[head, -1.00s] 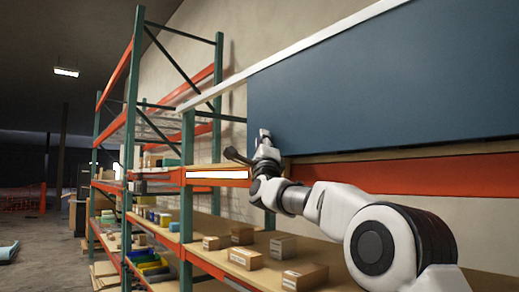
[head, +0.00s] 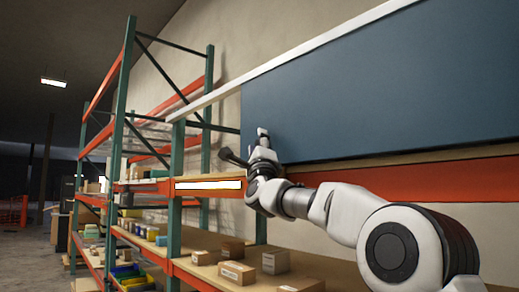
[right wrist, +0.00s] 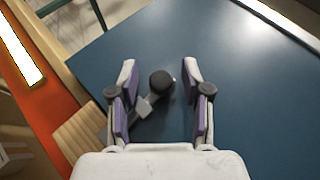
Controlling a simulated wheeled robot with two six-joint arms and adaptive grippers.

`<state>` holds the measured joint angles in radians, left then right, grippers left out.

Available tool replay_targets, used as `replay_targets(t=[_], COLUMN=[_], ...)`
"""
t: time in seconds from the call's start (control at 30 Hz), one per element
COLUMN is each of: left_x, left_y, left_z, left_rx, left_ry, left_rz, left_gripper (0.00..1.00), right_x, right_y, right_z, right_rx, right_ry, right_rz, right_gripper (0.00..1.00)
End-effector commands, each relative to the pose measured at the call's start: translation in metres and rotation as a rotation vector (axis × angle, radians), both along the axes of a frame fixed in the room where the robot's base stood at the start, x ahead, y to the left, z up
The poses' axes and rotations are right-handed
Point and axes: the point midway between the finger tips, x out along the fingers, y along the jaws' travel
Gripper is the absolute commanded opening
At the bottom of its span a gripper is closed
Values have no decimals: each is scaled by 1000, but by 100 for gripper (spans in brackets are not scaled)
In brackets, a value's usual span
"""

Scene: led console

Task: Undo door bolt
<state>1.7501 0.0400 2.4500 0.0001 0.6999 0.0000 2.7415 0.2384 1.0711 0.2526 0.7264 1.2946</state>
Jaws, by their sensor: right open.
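The blue door panel (head: 375,95) fills the upper right of the head view, and it also lies behind the gripper in the right wrist view (right wrist: 255,110). The bolt (right wrist: 162,82) shows there as a round black knob with a grey stem running down left toward the panel's edge. My right gripper (right wrist: 159,68) is open, with one finger on each side of the knob and visible gaps to both. In the head view my right gripper (head: 262,145) is at the panel's lower left corner, beside a dark knob-like part. Contact with the bolt cannot be told. My left gripper is not in view.
An orange beam (head: 440,177) runs below the panel. A lit white strip (head: 208,185) is on the beam at left. Shelves below hold several cardboard boxes (head: 237,272). A green rack post (head: 175,190) stands left of the gripper. The floor at far left looks open.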

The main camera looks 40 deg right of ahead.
Motion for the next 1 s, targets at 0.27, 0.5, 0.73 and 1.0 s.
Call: replay_targets(t=[0.27,0.5,0.73,1.0], left_x=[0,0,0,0], left_y=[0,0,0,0], left_z=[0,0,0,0], left_rx=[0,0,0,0], left_ry=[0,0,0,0], left_rz=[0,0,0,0], left_gripper=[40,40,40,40], right_x=[-32,-48,-48,-47], right_y=[15,23,23,23], right_z=[-29,-45,-45,-46], right_rx=[2,2,2,2], right_ry=[1,-3,-2,0], right_rz=[0,-1,-1,-1], right_gripper=[48,48,48,48])
